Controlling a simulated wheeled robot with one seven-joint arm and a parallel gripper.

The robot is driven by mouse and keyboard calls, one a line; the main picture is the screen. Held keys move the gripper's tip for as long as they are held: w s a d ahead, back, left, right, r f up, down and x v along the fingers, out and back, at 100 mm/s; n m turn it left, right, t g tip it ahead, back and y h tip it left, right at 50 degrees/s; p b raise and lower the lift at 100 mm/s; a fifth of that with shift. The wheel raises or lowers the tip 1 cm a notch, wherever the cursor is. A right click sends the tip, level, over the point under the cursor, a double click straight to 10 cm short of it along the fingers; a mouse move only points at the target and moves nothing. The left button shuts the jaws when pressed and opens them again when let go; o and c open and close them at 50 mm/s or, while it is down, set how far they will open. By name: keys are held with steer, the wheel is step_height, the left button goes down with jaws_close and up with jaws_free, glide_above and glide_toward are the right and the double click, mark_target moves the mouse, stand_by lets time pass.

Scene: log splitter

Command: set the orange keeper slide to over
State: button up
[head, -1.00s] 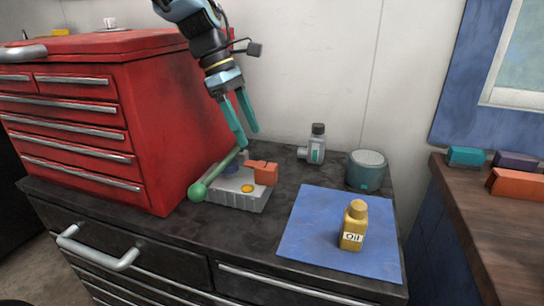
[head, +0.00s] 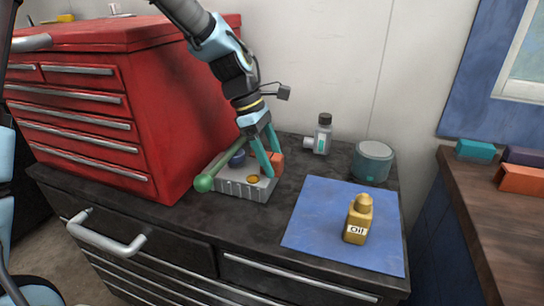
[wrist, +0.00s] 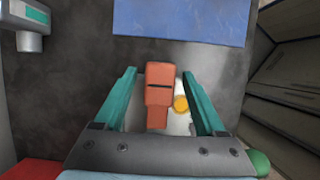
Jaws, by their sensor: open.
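The orange keeper slide (wrist: 159,95) sits on the small grey log splitter unit (head: 240,189) on the dark cabinet top. In the head view the slide (head: 278,163) is partly hidden behind my gripper. My gripper (head: 267,172) points down at it. In the wrist view my gripper (wrist: 160,83) is open, with one teal finger on each side of the slide and a gap on both sides. A green ball-ended lever (head: 204,183) and a yellow round part (head: 253,180) are on the unit. I cannot tell which position the slide is set to.
The red tool chest (head: 120,110) stands close at the left. A small grey bottle-topped device (head: 322,136) and a teal canister (head: 371,162) stand to the right. The cabinet front edge is clear.

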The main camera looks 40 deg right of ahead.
steer(key=shift+c, duration=0.4)
jaws_close()
stand_by(1.0)
